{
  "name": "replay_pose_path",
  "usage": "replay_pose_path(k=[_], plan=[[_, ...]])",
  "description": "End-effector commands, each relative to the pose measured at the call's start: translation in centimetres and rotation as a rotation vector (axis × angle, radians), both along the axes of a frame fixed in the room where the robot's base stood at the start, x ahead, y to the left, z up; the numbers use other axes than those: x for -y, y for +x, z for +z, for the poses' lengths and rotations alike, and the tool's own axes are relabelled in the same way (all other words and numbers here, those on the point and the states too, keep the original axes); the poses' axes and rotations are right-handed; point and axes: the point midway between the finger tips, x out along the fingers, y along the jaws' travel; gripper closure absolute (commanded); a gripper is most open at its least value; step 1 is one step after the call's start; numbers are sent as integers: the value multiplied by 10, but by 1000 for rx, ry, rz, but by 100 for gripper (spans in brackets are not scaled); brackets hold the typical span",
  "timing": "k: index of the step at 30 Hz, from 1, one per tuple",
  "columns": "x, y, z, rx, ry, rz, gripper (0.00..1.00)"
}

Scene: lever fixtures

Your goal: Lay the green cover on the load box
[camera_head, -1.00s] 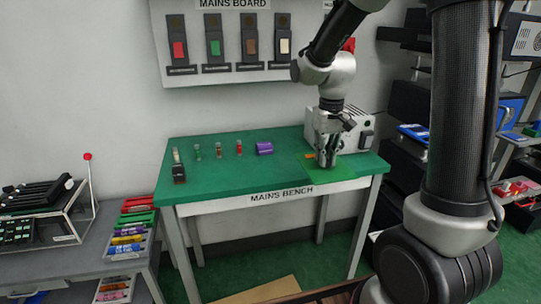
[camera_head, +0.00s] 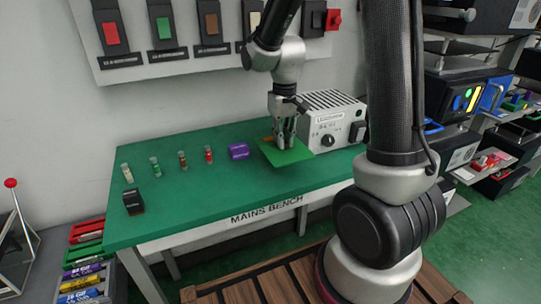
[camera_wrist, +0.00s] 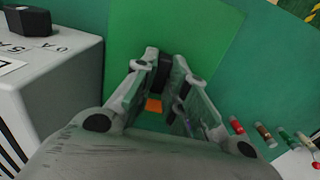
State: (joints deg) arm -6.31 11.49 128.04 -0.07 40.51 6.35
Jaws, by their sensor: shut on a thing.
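The green cover (camera_head: 289,156) is a flat bright green sheet at the left of the load box (camera_head: 333,118), not on it. The load box is pale, with a slotted top and a dark knob on its front. My gripper (camera_head: 284,141) points down over the cover and is closed on it. In the wrist view the cover (camera_wrist: 195,28) spreads behind my fingertips (camera_wrist: 160,78), which close around a dark upright piece, with an orange patch beside it. The load box (camera_wrist: 65,85) is at the left there. The cover's height above the bench is hard to tell.
Several small capped tubes (camera_head: 182,160), a purple block (camera_head: 239,151) and a dark item (camera_head: 133,202) stand left on the green bench (camera_head: 210,200). The mains board (camera_head: 180,60) hangs behind. The bench's front middle is clear.

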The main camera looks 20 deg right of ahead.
Motion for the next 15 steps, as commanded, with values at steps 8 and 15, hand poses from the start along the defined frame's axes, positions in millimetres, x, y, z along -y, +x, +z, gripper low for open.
replay_pose_path(k=[8, 15], plan=[[0, -1, -36, -3, 0, 0, 100], [0, 0, -60, 0, 0, 0, 100]])
